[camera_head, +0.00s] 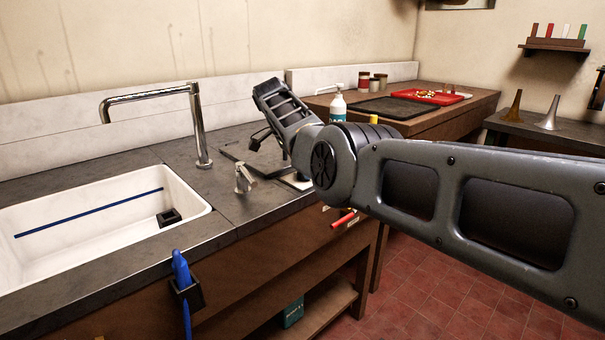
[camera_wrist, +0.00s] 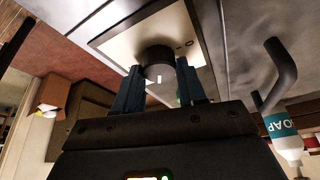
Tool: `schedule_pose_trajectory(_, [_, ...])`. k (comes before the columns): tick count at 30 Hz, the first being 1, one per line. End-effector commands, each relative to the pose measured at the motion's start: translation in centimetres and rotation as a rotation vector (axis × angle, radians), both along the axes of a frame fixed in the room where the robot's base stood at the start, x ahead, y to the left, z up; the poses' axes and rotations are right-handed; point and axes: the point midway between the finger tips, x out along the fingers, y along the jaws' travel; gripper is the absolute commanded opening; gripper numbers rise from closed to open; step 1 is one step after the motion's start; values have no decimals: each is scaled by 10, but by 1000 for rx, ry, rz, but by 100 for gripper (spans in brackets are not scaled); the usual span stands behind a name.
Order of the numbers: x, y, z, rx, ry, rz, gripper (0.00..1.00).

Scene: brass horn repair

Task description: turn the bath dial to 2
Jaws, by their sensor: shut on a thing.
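The bath dial (camera_wrist: 155,60) is a dark round knob with a small white mark on its near side. It stands on a pale panel (camera_wrist: 118,42) with a dark rim. Small dark markings show on the panel to the right of the knob, too small to read surely. My gripper (camera_wrist: 160,78) is shut on the knob, with one finger on each side of it. In the head view my arm hides the dial and my fingers. Only a pale bit of a plate (camera_head: 296,182) shows under the wrist there. The dial's setting cannot be told.
A soap bottle (camera_head: 338,106) stands close behind my arm and also shows in the wrist view (camera_wrist: 283,135). A white sink (camera_head: 95,210) with a chrome tap (camera_head: 199,125) lies to the left. A small metal fitting (camera_head: 243,178) stands on the counter near my wrist.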

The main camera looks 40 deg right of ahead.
Motion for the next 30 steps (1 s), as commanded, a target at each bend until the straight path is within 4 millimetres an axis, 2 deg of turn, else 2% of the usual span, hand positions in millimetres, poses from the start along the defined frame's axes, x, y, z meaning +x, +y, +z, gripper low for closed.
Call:
schedule_pose_trajectory(14, [1,0,1,2,-2,-11,10])
schedule_pose_trajectory(15, [1,0,1,2,-2,-11,44])
schedule_pose_trajectory(22, [0,0,0,1,0,-11,65])
schedule_pose_trajectory(30, [1,1,3,1,-1,-10,65])
